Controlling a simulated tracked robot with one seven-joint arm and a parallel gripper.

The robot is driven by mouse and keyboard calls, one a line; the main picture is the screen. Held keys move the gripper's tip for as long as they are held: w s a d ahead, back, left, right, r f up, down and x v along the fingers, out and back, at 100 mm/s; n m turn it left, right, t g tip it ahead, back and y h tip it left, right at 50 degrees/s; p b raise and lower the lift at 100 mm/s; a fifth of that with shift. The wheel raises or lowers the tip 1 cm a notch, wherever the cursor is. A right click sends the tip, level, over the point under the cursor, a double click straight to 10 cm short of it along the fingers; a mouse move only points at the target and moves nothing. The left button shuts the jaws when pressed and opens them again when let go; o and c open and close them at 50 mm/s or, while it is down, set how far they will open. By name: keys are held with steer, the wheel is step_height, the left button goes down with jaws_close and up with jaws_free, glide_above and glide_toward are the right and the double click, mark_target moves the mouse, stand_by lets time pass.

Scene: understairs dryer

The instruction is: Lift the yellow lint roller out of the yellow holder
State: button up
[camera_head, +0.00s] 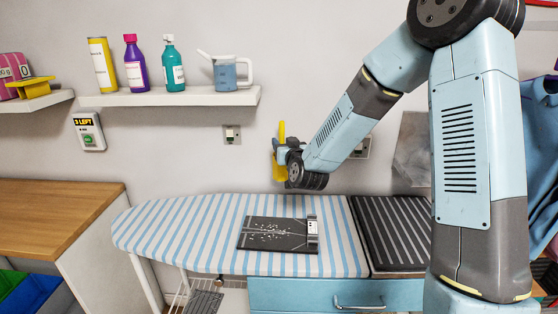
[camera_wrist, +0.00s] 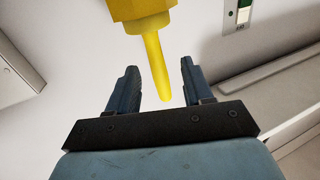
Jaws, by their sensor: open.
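The yellow lint roller shows in the wrist view as a thin handle (camera_wrist: 157,66) between my two fingers, with space on both sides. In the head view its thin yellow end (camera_head: 282,129) stands upright against the wall, just above my gripper. A wider yellow block, which looks like the holder (camera_wrist: 142,10), is at the top edge of the wrist view. It also shows in the head view (camera_head: 278,170), partly hidden by my gripper. My gripper (camera_head: 281,147) is open around the handle; its fingers (camera_wrist: 158,80) do not appear to touch it.
A striped ironing board (camera_head: 180,220) with a dark flat panel (camera_head: 270,236) lies below my gripper. A wall shelf (camera_head: 170,97) with bottles and a jug is to the left. Wall switches (camera_head: 232,134) are close by. A black ribbed surface (camera_head: 400,230) is at the right.

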mark_target(283, 140)
steer(key=x, duration=0.4)
steer(key=shift+w+d, duration=0.15)
jaws_close()
stand_by(0.5)
